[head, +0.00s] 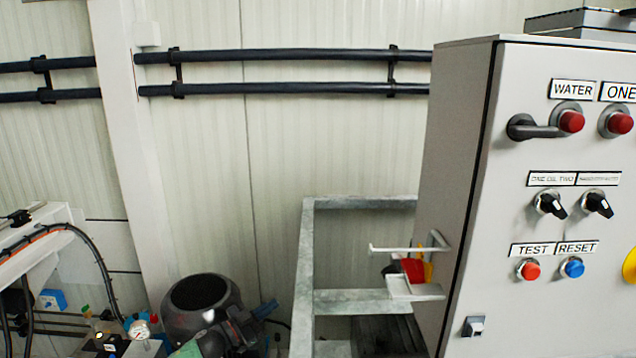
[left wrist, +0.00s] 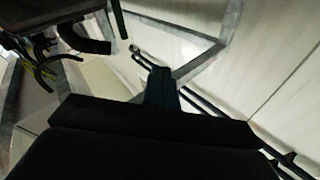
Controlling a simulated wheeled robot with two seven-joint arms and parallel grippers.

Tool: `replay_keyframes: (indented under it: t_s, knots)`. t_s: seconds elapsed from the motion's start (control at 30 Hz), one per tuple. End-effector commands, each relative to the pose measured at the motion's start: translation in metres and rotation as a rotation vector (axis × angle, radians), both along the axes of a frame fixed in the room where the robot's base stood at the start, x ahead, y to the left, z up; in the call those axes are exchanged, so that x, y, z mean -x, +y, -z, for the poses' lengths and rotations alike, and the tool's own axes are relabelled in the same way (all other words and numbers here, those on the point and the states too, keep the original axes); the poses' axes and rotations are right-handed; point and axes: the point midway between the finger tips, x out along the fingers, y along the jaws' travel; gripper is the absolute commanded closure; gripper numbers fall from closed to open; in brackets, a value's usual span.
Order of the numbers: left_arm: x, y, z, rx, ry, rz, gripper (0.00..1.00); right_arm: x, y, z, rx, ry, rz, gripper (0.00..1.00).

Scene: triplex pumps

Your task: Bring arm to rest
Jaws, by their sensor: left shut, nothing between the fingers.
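My left gripper (left wrist: 160,88) shows in the left wrist view as a dark shape with its fingers together and nothing visible between them. Its black body fills the bottom of that view. It points toward the grey metal frame and the pale wall, and touches nothing that I can make out. I cannot make out either gripper clearly in the head view. My right gripper does not show.
A grey control cabinet (head: 470,200) with knobs and buttons stands at the right. A holder (head: 415,290) juts from its side. A galvanised frame (head: 305,265), a dark round vessel (head: 200,305) and wall pipes (head: 300,56) are left of it. Wires (left wrist: 42,68) hang top left in the wrist view.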

Motion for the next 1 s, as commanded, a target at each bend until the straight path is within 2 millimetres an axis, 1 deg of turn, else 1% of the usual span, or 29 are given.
replay_keyframes:
  t_s: [0.1,0.2,0.3,0.43,0.57,0.67,0.77,0.87,0.97,1.0]
  knots:
    - [-0.018,0.011,-0.008,-0.070,-0.010,-0.164,1.00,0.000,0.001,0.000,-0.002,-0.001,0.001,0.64]
    - [-0.031,0.024,-0.017,-0.134,-0.008,-0.299,1.00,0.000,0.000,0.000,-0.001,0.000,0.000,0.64]
    - [-0.039,0.035,-0.028,-0.197,0.004,-0.423,1.00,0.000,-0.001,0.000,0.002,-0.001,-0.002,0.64]
    - [-0.044,0.048,-0.043,-0.272,0.041,-0.570,1.00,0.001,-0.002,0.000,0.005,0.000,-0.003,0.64]
    - [-0.037,0.057,-0.050,-0.348,0.111,-0.693,1.00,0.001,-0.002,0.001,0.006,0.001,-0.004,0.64]
    - [-0.023,0.062,-0.049,-0.407,0.187,-0.768,1.00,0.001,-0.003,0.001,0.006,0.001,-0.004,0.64]
    - [-0.002,0.066,-0.042,-0.469,0.283,-0.827,1.00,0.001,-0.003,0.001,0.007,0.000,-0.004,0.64]
    - [0.028,0.067,-0.030,-0.529,0.397,-0.865,1.00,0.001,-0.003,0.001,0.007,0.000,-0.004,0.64]
    - [0.066,0.067,-0.013,-0.585,0.528,-0.882,1.00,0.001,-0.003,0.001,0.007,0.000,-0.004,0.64]
    - [0.084,0.065,-0.006,-0.605,0.587,-0.881,1.00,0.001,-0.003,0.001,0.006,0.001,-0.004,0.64]
